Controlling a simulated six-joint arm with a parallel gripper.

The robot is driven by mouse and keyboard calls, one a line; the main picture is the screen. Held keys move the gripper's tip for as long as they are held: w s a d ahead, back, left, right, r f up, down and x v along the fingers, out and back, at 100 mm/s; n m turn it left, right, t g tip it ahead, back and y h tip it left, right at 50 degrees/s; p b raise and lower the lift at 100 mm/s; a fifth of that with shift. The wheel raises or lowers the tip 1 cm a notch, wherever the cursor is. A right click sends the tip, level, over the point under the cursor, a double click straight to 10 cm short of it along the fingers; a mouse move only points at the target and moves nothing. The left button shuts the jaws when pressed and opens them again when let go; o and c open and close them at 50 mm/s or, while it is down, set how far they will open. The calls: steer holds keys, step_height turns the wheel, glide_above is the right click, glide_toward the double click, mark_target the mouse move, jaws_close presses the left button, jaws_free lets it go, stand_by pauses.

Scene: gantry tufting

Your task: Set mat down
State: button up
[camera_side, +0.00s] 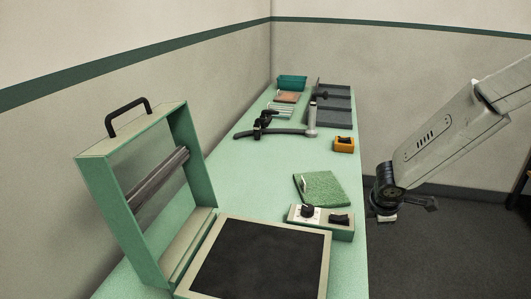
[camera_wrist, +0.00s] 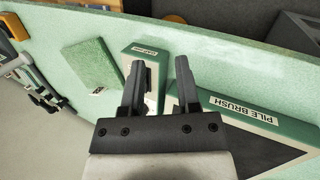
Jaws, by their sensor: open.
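The green textured mat (camera_side: 328,187) lies flat on the pale green table, with a small pale tab at its left edge. In the wrist view the mat (camera_wrist: 90,62) is at the left, apart from my fingers. My gripper (camera_side: 405,207) is beyond the table's right edge in the side view, to the right of the mat. In the wrist view my gripper (camera_wrist: 161,68) has its two fingers spread with nothing held between them. A control box (camera_wrist: 143,62) with a partly hidden label shows behind the fingers.
The control box (camera_side: 317,221) with knob and switch stands just in front of the mat. A framed dark panel (camera_side: 322,246), labelled "PILE BRUSH", lies nearest. A green roller frame (camera_side: 123,205) stands left. An orange block (camera_side: 344,145), dark trays (camera_side: 331,104) and a teal bin (camera_side: 292,82) are farther back.

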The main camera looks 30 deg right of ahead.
steer(key=s+a+r+m+y, duration=0.2)
steer(key=s+a+m+y, duration=0.2)
steer(key=s+a+m, duration=0.2)
steer(key=shift+s+m, duration=1.15)
steer(key=shift+m, duration=1.15)
